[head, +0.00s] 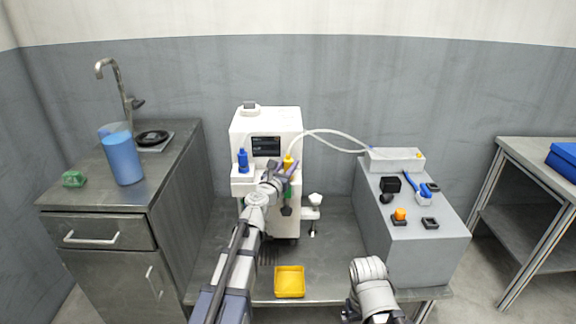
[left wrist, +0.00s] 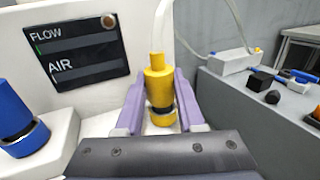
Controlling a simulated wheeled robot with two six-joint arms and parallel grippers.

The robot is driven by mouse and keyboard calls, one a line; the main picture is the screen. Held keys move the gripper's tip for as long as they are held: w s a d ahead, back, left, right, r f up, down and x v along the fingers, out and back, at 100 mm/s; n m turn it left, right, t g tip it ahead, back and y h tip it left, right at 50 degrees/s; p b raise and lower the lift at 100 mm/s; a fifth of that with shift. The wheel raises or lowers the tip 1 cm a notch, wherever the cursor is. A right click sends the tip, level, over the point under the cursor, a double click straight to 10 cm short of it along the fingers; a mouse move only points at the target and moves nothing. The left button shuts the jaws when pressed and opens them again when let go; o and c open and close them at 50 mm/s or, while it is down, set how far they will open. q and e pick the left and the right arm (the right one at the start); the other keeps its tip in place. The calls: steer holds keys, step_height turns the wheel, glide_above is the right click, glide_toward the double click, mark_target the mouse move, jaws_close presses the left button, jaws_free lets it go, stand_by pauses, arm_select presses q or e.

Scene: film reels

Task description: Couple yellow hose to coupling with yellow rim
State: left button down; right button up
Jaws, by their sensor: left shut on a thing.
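The yellow hose end (head: 288,161) is a yellow plug with a pale hose rising from its top, at the front right of the white machine (head: 266,122). My left gripper (head: 286,171) is shut on it. In the left wrist view the purple fingers (left wrist: 159,98) sit on both sides of the yellow hose end (left wrist: 157,78), which stands upright. Below it a dark band and a metallic ring show at a white ledge.
A blue hose end (head: 243,160) stands left on the machine, also in the left wrist view (left wrist: 18,120). A grey block (head: 425,252) at right carries a white box (head: 394,159) and small parts. A yellow tray (head: 289,282) lies in front. A blue pitcher (head: 122,158) stands left.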

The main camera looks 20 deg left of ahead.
arm_select(q)
steer(key=shift+f, duration=0.3)
steer(key=c, duration=0.8)
jaws_free()
steer(key=shift+s, duration=0.1)
steer(key=s+a, duration=0.1)
steer(key=s, duration=0.9)
steer(key=shift+s, duration=0.35)
